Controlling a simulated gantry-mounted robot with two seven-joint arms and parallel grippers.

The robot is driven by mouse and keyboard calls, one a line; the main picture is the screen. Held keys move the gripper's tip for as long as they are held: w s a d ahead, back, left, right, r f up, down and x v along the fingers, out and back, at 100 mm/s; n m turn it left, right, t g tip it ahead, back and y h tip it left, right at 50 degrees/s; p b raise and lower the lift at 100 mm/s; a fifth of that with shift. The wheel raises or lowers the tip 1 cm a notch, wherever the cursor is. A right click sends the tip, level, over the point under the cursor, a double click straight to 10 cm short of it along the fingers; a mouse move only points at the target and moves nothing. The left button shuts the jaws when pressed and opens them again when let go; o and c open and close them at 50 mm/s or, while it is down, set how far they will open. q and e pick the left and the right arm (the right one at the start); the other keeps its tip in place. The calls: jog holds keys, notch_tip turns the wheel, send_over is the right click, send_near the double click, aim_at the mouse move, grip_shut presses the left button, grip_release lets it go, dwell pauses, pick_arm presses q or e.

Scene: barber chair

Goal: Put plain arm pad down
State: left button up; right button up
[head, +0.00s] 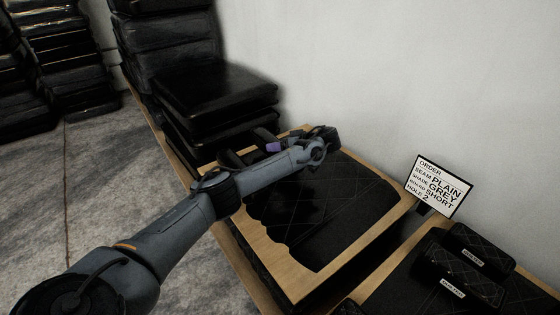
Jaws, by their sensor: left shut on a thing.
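My left arm reaches in from the lower left, over the wood-edged tray (270,253) with a black, diamond-stitched surface (325,215). My left gripper (325,136) is at the tray's far edge, dark against dark. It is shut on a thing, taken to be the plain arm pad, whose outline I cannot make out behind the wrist. A small purple patch (273,147) shows beside the wrist. My right gripper is not in view.
An order sign (440,187) reads seam plain, shade grey, board short, hole 2. Two labelled black quilted pads (465,275) sit at the lower right. Black cushions (215,90) are stacked behind the tray, by the white wall. More dark stacks stand at the upper left.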

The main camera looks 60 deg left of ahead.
pick_arm(q)
jog(key=shift+a+f, duration=0.2)
jog(key=shift+a, duration=0.05)
jog(key=shift+f+b, duration=1.15)
jog(key=shift+f, duration=0.85)
jog(key=o, duration=1.4)
